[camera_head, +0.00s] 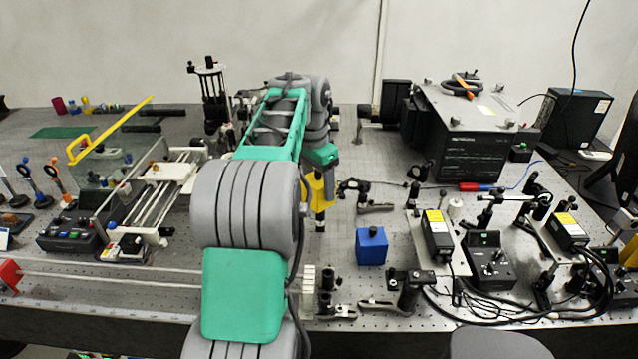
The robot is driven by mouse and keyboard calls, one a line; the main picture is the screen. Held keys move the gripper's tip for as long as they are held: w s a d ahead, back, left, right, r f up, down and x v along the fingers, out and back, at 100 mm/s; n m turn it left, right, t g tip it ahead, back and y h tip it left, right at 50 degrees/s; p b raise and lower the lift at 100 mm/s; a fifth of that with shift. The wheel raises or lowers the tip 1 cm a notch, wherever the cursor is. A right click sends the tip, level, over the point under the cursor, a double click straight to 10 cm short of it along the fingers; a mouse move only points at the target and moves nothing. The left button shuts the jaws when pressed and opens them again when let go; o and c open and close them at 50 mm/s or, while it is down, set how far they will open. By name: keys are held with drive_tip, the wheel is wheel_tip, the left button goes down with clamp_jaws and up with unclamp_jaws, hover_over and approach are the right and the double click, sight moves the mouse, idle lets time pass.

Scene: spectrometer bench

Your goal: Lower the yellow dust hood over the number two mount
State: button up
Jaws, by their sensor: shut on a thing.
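The yellow dust hood (320,188) shows just right of my arm's grey and green links, over the middle of the bench. Its left part is hidden behind the arm. My gripper (315,172) is shut on the hood from above; its fingers are mostly hidden. A dark post shows directly below the hood, but I cannot tell whether it is the number two mount or whether the hood touches it. No mount number is readable.
A blue box with a dark knob (371,246) stands right of the hood. Low clamps (375,206) lie between them and the large black instrument (465,140) behind. Laser modules and cables crowd the right. A rail assembly (155,195) and clear panel stand left.

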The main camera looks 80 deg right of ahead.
sight(316, 171)
drive_tip(key=shift+f, duration=0.1)
idle(0.4)
drive_tip(key=o, duration=1.4)
drive_tip(key=r+p, duration=0.1)
drive_tip(key=r, duration=0.1)
drive_tip(key=r+p, duration=0.1)
drive_tip(key=r, duration=0.2)
drive_tip(key=r+p, duration=0.1)
drive_tip(key=r, duration=0.2)
drive_tip(key=shift+w+a+p, duration=0.3)
drive_tip(key=shift+a+p, duration=0.05)
drive_tip(key=shift+a, duration=0.05)
drive_tip(key=shift+f, duration=0.1)
